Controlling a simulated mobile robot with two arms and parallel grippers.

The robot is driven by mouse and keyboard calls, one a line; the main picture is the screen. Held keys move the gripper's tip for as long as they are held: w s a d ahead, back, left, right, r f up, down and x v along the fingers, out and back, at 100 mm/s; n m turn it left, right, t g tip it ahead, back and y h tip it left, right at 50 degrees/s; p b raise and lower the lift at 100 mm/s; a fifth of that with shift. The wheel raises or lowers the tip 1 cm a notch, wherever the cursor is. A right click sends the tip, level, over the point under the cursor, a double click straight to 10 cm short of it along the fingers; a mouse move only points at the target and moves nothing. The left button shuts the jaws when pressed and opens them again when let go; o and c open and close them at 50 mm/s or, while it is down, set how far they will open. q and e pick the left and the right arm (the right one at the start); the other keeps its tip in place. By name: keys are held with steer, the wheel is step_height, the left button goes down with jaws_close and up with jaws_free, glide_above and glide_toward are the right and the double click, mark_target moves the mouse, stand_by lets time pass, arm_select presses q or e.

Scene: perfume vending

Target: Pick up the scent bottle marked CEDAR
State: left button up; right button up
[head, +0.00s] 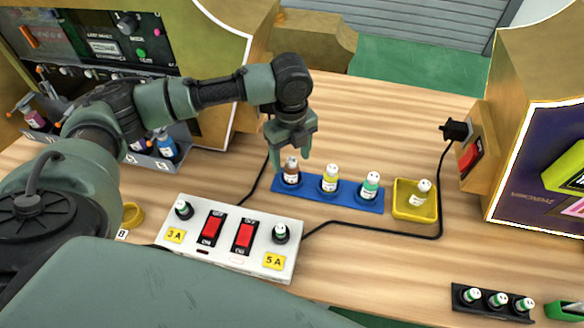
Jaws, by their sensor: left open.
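A blue rack (350,200) on the wooden table holds a brown bottle (291,174), a yellow bottle (328,181) and a teal bottle (370,188), all upright. Their small white labels are too small to read, so I cannot tell which is marked CEDAR. My left gripper (293,149) points down, open, just above the brown bottle at the rack's left end. I cannot tell whether its fingers touch the bottle's top. My right gripper is not in view.
A yellow tray (403,211) with a pale bottle (422,193) stands right of the rack. A white switch box (195,262) with red switches is in front; its black cable (400,236) runs right. A black rack (480,309) holds small bottles. Gold machines flank the table.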

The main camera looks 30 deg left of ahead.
mark_target(292, 170)
arm_select(q)
step_height(292, 170, down, 6)
steer(key=shift+d+r, duration=0.1)
steer(key=shift+r, duration=0.15)
steer(key=shift+c, duration=0.3)
jaws_close()
